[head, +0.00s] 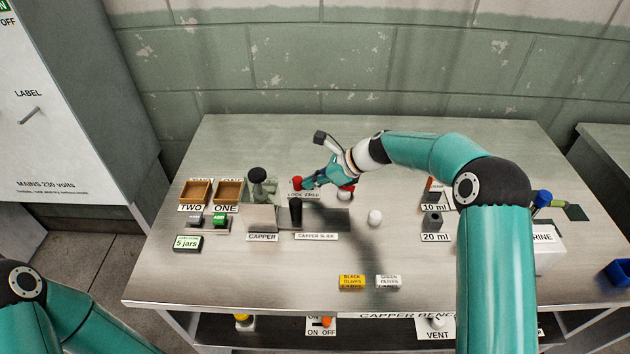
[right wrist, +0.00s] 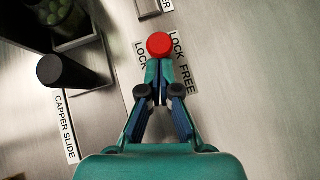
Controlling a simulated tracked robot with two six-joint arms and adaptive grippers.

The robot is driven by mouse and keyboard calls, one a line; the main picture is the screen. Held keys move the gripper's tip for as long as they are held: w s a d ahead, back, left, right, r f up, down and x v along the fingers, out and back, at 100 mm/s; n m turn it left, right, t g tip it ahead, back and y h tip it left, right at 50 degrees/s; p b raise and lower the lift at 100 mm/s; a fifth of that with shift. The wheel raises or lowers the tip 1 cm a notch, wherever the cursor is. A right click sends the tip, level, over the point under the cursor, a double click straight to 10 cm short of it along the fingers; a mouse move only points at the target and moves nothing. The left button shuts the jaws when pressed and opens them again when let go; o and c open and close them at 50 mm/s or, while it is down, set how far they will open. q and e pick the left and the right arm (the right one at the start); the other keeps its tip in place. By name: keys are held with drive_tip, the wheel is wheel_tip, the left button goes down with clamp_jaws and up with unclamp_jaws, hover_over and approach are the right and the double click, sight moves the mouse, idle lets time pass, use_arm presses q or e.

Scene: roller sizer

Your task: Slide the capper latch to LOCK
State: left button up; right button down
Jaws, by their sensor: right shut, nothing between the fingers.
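The capper latch shows as a round red knob (head: 297,183) at the back of the capper, by a LOCK FREE label (head: 303,195). In the right wrist view the red knob (right wrist: 160,45) is just beyond my fingertips, beside the word LOCK; its base is hidden, so its exact setting is unclear. My right gripper (head: 309,183) is shut and empty, right of the knob in the head view. In the right wrist view its fingertips (right wrist: 160,70) are together close against the knob; I cannot tell if they touch. My left gripper is out of view; only its arm shows.
A black upright handle (head: 296,211) stands by the CAPPER SLIDE label (head: 316,237), close to the latch. The capper (head: 262,190) is left of it. Two brown trays (head: 229,191) sit further left. The bench front is mostly clear.

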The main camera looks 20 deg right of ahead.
drive_tip(key=shift+d+r+p, duration=0.1)
drive_tip(key=shift+r+p, duration=0.2)
drive_tip(key=shift+r, duration=0.25)
drive_tip(key=p+v, duration=0.5)
drive_tip(key=v, duration=0.4)
drive_tip(key=shift+s+d+f, duration=0.2)
drive_tip(key=shift+d+f, duration=0.1)
drive_tip(key=shift+f, duration=0.05)
